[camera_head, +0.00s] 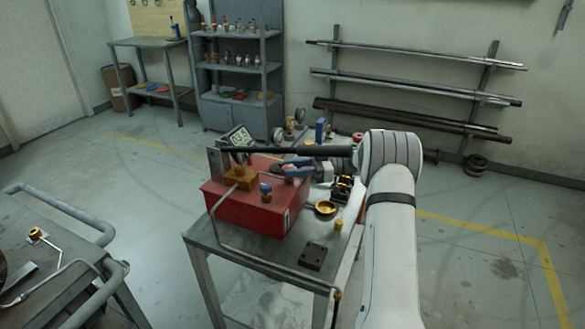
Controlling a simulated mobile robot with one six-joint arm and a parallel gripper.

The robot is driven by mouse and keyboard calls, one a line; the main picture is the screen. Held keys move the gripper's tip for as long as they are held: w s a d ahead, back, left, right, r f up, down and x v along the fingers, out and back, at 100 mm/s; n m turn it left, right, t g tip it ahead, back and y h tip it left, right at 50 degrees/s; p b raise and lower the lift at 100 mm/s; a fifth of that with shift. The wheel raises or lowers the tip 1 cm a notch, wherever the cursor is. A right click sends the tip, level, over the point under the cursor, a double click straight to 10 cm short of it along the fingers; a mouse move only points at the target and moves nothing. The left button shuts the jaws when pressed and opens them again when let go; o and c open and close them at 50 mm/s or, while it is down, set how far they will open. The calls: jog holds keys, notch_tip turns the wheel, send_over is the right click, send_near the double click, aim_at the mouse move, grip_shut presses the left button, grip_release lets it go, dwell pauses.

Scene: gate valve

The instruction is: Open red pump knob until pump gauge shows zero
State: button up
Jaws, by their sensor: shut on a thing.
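The red pump (250,210) sits on a small metal table, with a brass block (240,178) on its top. The pump gauge (238,136) has a white face and is tilted behind the long black lever (310,151); its reading is too small to make out. My arm reaches in from the right, and my gripper (302,167) is over the right end of the pump, just below the lever. It is shut on a small red part, which looks like the red knob (298,173). The fingers and lever partly hide the knob, so its turn cannot be told.
The metal table (220,243) also holds a brass dish (325,208), a dark block (313,256) and small fittings. A thin pipe runs along its front. A railed workbench (70,215) stands at the left, shelves (238,80) behind. Floor on the right is open.

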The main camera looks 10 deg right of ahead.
jog(key=shift+w+d+r, duration=0.1)
jog(key=shift+r, duration=0.05)
jog(key=o, duration=1)
jog(key=shift+c, duration=0.2)
jog(key=d, duration=0.7)
jog(key=shift+s+d, duration=0.3)
jog(key=shift+d, duration=0.1)
